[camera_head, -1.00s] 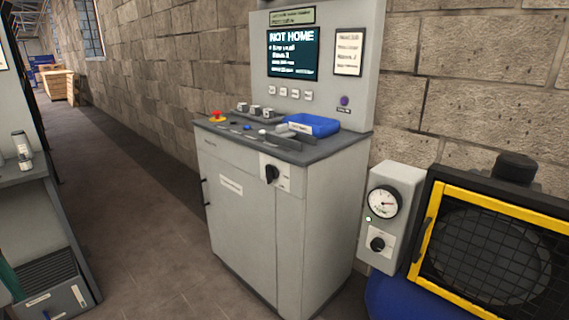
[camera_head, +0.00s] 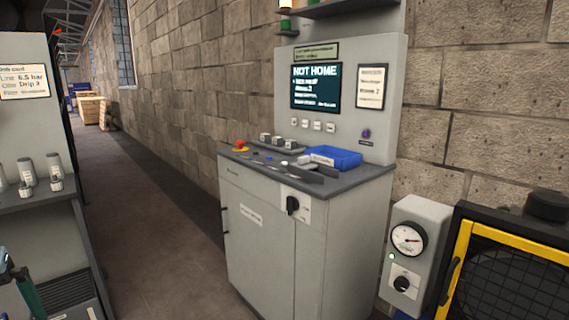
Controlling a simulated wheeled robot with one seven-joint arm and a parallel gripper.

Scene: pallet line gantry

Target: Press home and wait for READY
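A grey control console (camera_head: 262,247) stands against the block wall. Its screen (camera_head: 316,87) reads NOT HOME in large letters, with smaller lines below that I cannot read well. A row of small white labelled buttons (camera_head: 312,125) sits under the screen; their labels are too small to read. A purple button (camera_head: 366,133) is at the right of the panel. A red emergency stop knob (camera_head: 240,145) stands at the left of the desk top.
A blue tray (camera_head: 340,157) lies on the console desk. A grey gauge box (camera_head: 408,250) and a yellow-framed mesh guard (camera_head: 468,240) stand at right. A shelf with several canisters (camera_head: 27,172) is at left. The floor (camera_head: 150,220) between is clear.

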